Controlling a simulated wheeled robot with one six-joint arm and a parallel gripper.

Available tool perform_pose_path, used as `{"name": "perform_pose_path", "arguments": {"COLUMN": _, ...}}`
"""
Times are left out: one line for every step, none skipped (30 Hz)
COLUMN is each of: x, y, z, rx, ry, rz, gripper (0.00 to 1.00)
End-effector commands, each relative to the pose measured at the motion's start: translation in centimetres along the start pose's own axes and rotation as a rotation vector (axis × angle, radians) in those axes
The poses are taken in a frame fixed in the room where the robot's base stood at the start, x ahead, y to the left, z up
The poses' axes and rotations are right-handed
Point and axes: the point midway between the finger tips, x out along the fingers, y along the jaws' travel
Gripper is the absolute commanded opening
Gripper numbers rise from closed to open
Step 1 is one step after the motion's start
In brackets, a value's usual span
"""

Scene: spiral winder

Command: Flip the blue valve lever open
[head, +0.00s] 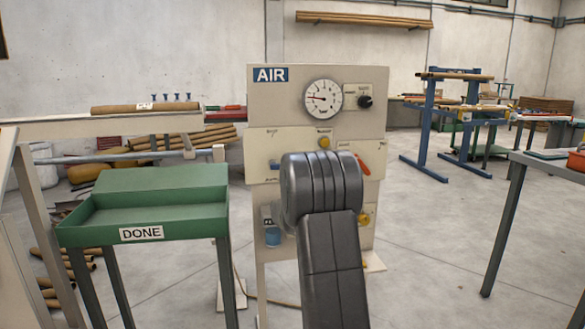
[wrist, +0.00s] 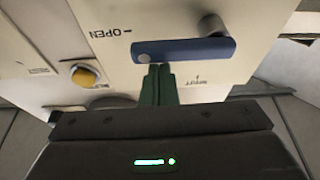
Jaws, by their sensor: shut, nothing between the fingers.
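The blue valve lever (wrist: 185,50) lies nearly level across the pale panel in the wrist view, with a grey round post (wrist: 211,26) at its right end. An upside-down OPEN label (wrist: 108,33) is left of it, and a label that seems to read SHUT (wrist: 201,80) is below it. My gripper (wrist: 159,70) is shut and empty, its green fingertips at the lever's lower edge near the left end. I cannot tell whether they touch. In the head view my dark arm covers the middle of the air panel (head: 290,105) and hides the fingers.
A yellow knob (wrist: 84,75) sits left of the lever in the wrist view. The panel also carries a gauge (head: 323,97), a black knob (head: 366,101) and a red handle (head: 362,165). A green DONE tray (head: 160,188) stands close on the left.

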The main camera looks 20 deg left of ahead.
Motion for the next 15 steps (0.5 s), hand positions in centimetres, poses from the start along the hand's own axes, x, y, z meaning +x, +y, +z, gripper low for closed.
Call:
{"name": "perform_pose_path", "arguments": {"x": -0.09, "y": -0.01, "z": 0.26, "rx": 0.017, "ry": 0.001, "rz": 0.005, "gripper": 0.0}}
{"name": "perform_pose_path", "arguments": {"x": -0.1, "y": 0.01, "z": 0.3, "rx": 0.026, "ry": 0.0, "rz": 0.008, "gripper": 0.0}}
{"name": "perform_pose_path", "arguments": {"x": -0.12, "y": 0.03, "z": 0.35, "rx": 0.037, "ry": 0.0, "rz": 0.012, "gripper": 0.0}}
{"name": "perform_pose_path", "arguments": {"x": -0.13, "y": 0.06, "z": 0.38, "rx": 0.044, "ry": 0.0, "rz": 0.015, "gripper": 0.0}}
{"name": "perform_pose_path", "arguments": {"x": -0.14, "y": 0.08, "z": 0.4, "rx": 0.049, "ry": -0.001, "rz": 0.017, "gripper": 0.0}}
{"name": "perform_pose_path", "arguments": {"x": -0.15, "y": 0.09, "z": 0.42, "rx": 0.056, "ry": -0.001, "rz": 0.02, "gripper": 0.0}}
{"name": "perform_pose_path", "arguments": {"x": -0.15, "y": 0.1, "z": 0.43, "rx": 0.059, "ry": -0.001, "rz": 0.021, "gripper": 0.0}}
{"name": "perform_pose_path", "arguments": {"x": -0.15, "y": 0.1, "z": 0.43, "rx": 0.062, "ry": -0.001, "rz": 0.022, "gripper": 0.0}}
{"name": "perform_pose_path", "arguments": {"x": -0.16, "y": 0.11, "z": 0.44, "rx": 0.065, "ry": -0.001, "rz": 0.023, "gripper": 0.0}}
{"name": "perform_pose_path", "arguments": {"x": -0.16, "y": 0.11, "z": 0.45, "rx": 0.067, "ry": -0.001, "rz": 0.024, "gripper": 0.0}}
{"name": "perform_pose_path", "arguments": {"x": -0.16, "y": 0.12, "z": 0.45, "rx": 0.069, "ry": -0.001, "rz": 0.024, "gripper": 0.0}}
{"name": "perform_pose_path", "arguments": {"x": -0.16, "y": 0.12, "z": 0.45, "rx": 0.07, "ry": -0.001, "rz": 0.025, "gripper": 0.0}}
{"name": "perform_pose_path", "arguments": {"x": -0.16, "y": 0.12, "z": 0.45, "rx": 0.07, "ry": -0.002, "rz": 0.025, "gripper": 0.0}}
{"name": "perform_pose_path", "arguments": {"x": -0.16, "y": 0.12, "z": 0.46, "rx": 0.071, "ry": -0.002, "rz": 0.025, "gripper": 0.0}}
{"name": "perform_pose_path", "arguments": {"x": -0.16, "y": 0.12, "z": 0.46, "rx": 0.071, "ry": -0.002, "rz": 0.025, "gripper": 0.0}}
